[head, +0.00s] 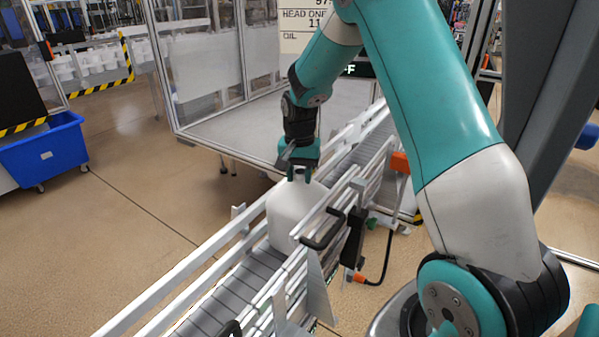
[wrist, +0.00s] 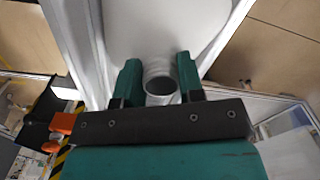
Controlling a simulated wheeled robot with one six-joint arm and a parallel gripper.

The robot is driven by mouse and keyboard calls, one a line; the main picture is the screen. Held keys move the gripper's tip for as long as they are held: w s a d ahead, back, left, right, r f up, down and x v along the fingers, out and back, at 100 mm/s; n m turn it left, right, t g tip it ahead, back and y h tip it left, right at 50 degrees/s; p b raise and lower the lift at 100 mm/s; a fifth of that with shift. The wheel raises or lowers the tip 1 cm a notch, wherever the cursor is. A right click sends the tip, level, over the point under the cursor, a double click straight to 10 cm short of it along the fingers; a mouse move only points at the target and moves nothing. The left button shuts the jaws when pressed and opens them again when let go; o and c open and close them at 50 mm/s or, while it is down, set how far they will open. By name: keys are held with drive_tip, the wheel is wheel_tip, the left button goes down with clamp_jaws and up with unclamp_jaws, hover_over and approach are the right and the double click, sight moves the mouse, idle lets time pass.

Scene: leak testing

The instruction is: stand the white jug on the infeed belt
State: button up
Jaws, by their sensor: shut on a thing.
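The white jug (head: 290,212) is upright between the guide rails of the infeed belt (head: 245,284) in the head view. My gripper (head: 300,174) is above it with its fingers pointing down, shut on the jug's neck. In the wrist view the two green fingers of my gripper (wrist: 160,82) are on either side of the neck, with the open round mouth between them. The white jug (wrist: 150,35) fills the top middle there. The jug's base is hidden behind the near rail, so I cannot tell whether it touches the belt.
Metal guide rails (head: 190,262) run along both sides of the belt. A black clamp and bracket (head: 354,238) stand at the near rail. A glazed enclosure (head: 225,70) is behind the belt. A blue bin (head: 45,152) stands at the left; the floor between is clear.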

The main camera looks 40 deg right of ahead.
drive_tip(key=shift+f, duration=0.4)
drive_tip(key=o, duration=1)
drive_tip(key=shift+b, duration=0.3)
wheel_tip(320, 180, up, 17)
drive_tip(key=b, duration=0.4)
drive_tip(key=s+a+f+n+y+b, duration=0.1)
drive_tip(key=s+a+f+n, duration=0.1)
drive_tip(key=s+a+n, duration=0.35)
drive_tip(key=s+a+f+n+b, duration=0.2)
drive_tip(key=s+a, duration=0.1)
drive_tip(key=a, duration=0.5)
drive_tip(key=s+a+f+n+y+b, duration=0.1)
drive_tip(key=s+a+f+n, duration=0.2)
drive_tip(key=s, duration=0.6)
drive_tip(key=s+a+f+n+y+b, duration=0.1)
drive_tip(key=s+a+f+n+y, duration=0.1)
drive_tip(key=s+a+n, duration=0.4)
drive_tip(key=s+a+f, duration=0.1)
drive_tip(key=s+a, duration=0.1)
drive_tip(key=s, duration=0.2)
